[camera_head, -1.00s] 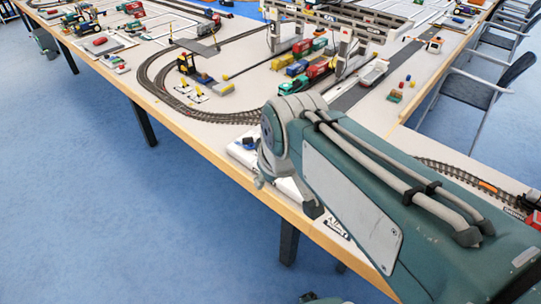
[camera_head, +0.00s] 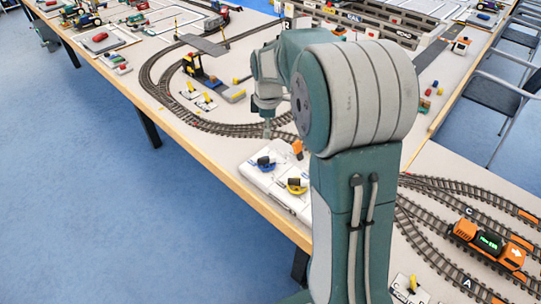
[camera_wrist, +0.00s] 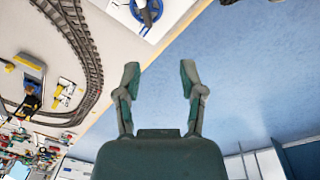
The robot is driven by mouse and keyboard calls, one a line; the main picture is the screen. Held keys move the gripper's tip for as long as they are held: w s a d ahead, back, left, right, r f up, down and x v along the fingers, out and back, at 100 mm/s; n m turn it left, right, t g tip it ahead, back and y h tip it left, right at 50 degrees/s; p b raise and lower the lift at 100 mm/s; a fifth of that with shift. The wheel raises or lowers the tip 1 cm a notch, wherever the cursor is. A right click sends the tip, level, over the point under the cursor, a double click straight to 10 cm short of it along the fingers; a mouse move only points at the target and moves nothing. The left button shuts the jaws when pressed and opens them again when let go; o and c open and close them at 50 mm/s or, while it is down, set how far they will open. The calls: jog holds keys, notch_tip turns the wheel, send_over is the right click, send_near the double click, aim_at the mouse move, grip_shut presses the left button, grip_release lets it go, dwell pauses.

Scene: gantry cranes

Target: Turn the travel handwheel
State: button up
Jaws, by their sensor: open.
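A white panel (camera_head: 253,176) lies along the table's near edge. It carries a blue handwheel (camera_head: 263,163) and a yellow handwheel (camera_head: 297,186), each with a dark part on top. I cannot tell which one is the travel handwheel. In the wrist view the blue handwheel (camera_wrist: 140,15) shows at the top, cut by the frame edge. My gripper (camera_wrist: 160,73) is open and empty, its two fingers apart below the blue wheel in that picture. In the head view my gripper is small and partly unclear above the panel's far side. My arm hides the panel's right end.
Curved railway track (camera_head: 190,118) runs behind the panel. A black and yellow model vehicle (camera_head: 193,67) stands inside the curve. An orange locomotive (camera_head: 488,243) sits on tracks at the right. Gantry crane beams (camera_head: 350,22) stand behind my arm. Open blue floor (camera_head: 120,220) lies in front of the table.

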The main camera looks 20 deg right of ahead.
aim_at(272, 157)
jog(key=w+d+f+n, duration=0.1)
jog(key=f, duration=0.4)
jog(key=w+d+f, duration=0.1)
jog(key=f, duration=0.5)
jog(key=w+d+f+n+g, duration=0.1)
jog(key=f, duration=0.5)
jog(key=shift+w+f+n, duration=0.2)
jog(key=shift+w+n, duration=0.1)
jog(key=shift+w, duration=0.1)
grip_shut()
